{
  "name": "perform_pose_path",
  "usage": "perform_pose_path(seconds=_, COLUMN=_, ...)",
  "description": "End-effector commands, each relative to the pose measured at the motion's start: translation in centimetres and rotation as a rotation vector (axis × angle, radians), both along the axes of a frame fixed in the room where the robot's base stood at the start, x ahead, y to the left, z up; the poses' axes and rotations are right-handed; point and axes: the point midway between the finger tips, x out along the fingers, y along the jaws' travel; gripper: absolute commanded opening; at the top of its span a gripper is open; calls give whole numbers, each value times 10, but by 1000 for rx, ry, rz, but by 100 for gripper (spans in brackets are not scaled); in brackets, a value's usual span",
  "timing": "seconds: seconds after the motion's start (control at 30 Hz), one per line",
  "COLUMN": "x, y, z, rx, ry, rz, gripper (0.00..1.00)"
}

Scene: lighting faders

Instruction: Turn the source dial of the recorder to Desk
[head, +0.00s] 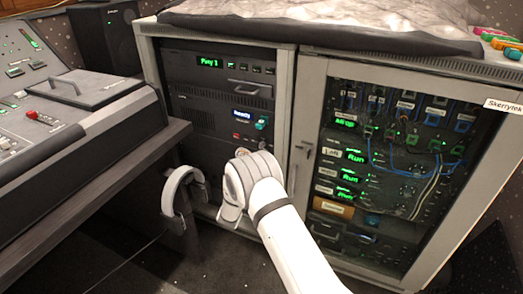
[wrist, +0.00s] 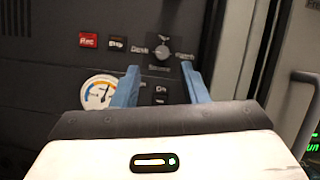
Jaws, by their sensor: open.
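The recorder (head: 207,128) is a dark panel in the left rack, with a lit display reading Ready. Its source dial (wrist: 162,52) is a small grey knob in the upper middle of the wrist view. The word Desk (wrist: 140,51) is at the dial's left; I cannot read the dial's setting for sure. My gripper (wrist: 160,80) is open and empty, its two blue fingers pointing at the panel just below the dial in the picture. I see no contact with the dial. In the head view my white wrist hides part of the panel, and I cannot make out the dial.
A red Rec button (wrist: 89,40) and a dark button (wrist: 117,43) sit left of the dial. A round gauge (wrist: 99,91) is lower left. Headphones (head: 180,192) hang beside the desk (head: 75,165). A glass-fronted rack (head: 303,125) stands at the right.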

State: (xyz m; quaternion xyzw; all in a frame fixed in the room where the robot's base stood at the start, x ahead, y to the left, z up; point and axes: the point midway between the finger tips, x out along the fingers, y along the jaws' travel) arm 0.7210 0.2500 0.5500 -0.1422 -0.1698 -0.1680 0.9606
Motion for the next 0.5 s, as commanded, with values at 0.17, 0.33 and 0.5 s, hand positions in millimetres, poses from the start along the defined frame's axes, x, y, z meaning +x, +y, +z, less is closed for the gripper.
perform_pose_path(seconds=0.17, x=28, y=-13, z=9, rx=1, ry=-2, rz=-8, gripper=40)
perform_pose_path(seconds=0.33, x=45, y=-19, z=17, rx=1, ry=-1, rz=-9, gripper=40)
perform_pose_path(seconds=0.5, x=51, y=-22, z=20, rx=0, ry=0, rz=-10, gripper=40)
